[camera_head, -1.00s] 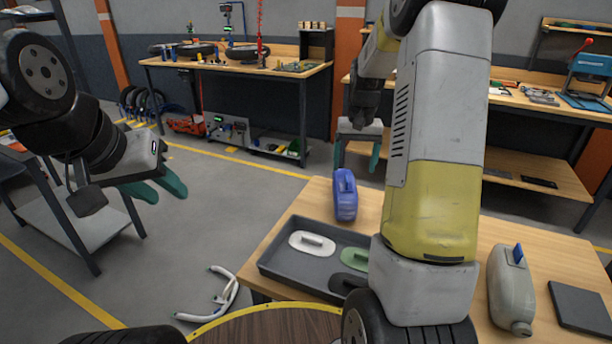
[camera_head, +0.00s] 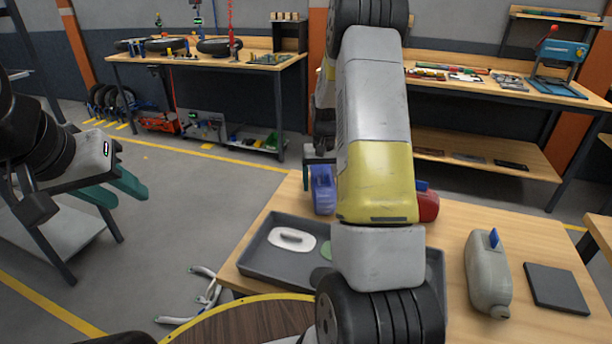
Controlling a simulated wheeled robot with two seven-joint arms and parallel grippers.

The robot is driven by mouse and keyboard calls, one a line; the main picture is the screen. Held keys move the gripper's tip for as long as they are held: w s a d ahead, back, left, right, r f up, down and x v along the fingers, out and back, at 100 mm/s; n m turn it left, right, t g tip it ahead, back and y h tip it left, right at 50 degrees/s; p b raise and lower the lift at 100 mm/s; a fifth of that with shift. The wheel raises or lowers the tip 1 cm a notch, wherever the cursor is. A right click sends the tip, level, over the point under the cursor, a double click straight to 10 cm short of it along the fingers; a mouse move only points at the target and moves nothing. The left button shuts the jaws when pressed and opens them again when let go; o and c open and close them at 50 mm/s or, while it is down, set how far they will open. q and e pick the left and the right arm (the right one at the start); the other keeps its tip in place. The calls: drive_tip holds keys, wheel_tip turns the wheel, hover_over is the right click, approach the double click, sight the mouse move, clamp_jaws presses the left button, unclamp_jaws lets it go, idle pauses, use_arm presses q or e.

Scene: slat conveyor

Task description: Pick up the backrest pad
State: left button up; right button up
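A dark, flat, square pad (camera_head: 556,288) lies on the right end of the wooden table; it is the thing most like a backrest pad, though I cannot be sure. My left gripper (camera_head: 129,199) hangs over the floor at the left, its two green fingers apart and empty, far from the table. My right arm crosses the middle of the view. Its gripper (camera_head: 309,172) is mostly hidden behind the arm, with one green finger showing beside the blue jug (camera_head: 323,190). Neither gripper is near the square pad.
A grey tray (camera_head: 262,262) holds a white handled piece (camera_head: 291,239) and a partly hidden green one (camera_head: 327,250). A red container (camera_head: 428,205) is partly behind my arm. White tubing (camera_head: 200,300) lies on the floor.

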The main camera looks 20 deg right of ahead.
drive_tip(key=shift+c, duration=0.4)
drive_tip(key=shift+r, duration=0.1)
clamp_jaws()
